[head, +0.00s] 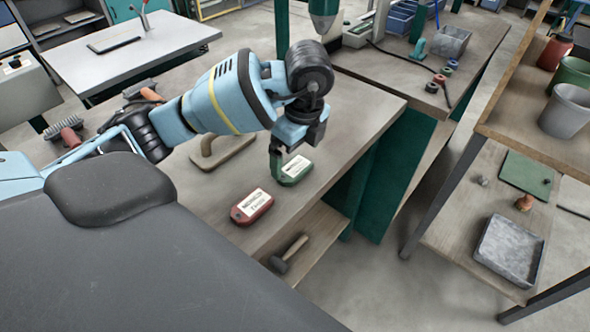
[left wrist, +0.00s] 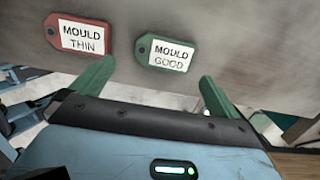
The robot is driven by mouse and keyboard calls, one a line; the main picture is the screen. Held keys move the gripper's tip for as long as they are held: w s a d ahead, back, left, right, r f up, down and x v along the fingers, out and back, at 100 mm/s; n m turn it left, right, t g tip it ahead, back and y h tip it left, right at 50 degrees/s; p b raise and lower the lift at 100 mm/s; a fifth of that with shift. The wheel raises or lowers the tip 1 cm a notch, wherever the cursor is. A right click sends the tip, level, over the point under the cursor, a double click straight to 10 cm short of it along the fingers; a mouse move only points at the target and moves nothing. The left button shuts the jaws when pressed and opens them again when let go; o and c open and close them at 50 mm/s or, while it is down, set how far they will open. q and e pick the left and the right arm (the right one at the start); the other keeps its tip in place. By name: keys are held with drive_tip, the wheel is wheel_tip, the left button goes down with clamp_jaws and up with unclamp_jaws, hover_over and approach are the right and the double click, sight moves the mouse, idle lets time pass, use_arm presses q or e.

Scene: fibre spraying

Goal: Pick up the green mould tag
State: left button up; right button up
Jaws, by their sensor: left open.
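The green mould tag (head: 291,178) lies flat on the wooden workbench (head: 345,150), with a white label. In the left wrist view the green tag (left wrist: 144,53) reads "MOULD GOOD". My left gripper (head: 291,152) is open and empty, pointing down just above and behind the tag in the head view. In the left wrist view its two green fingers (left wrist: 153,87) are spread wide, and the tag lies beyond them, between their lines. A red tag (head: 244,215) lies beside it, nearer me; the left wrist view shows this red tag (left wrist: 53,32) reading "MOULD THIN". My right gripper is not in view.
A mallet (head: 288,254) lies on the lower shelf in front. A brush (head: 66,133) is at the bench's left. A shelf unit with buckets (head: 567,112) and a grey tray (head: 510,250) stands right.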

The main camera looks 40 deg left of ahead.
sight(294, 169)
use_arm(q)
drive_tip(key=shift+w+a+f+b, duration=0.1)
drive_tip(key=shift+a+f, duration=0.1)
drive_tip(key=shift+f, duration=0.6)
drive_tip(key=shift+w+a+f+b, duration=0.1)
drive_tip(key=shift+a+f, duration=0.05)
drive_tip(key=shift+f, duration=0.7)
drive_tip(key=shift+w+a+f+b, duration=0.1)
drive_tip(key=shift+a+f, duration=0.1)
drive_tip(key=shift+f, duration=0.6)
drive_tip(key=c, duration=0.9)
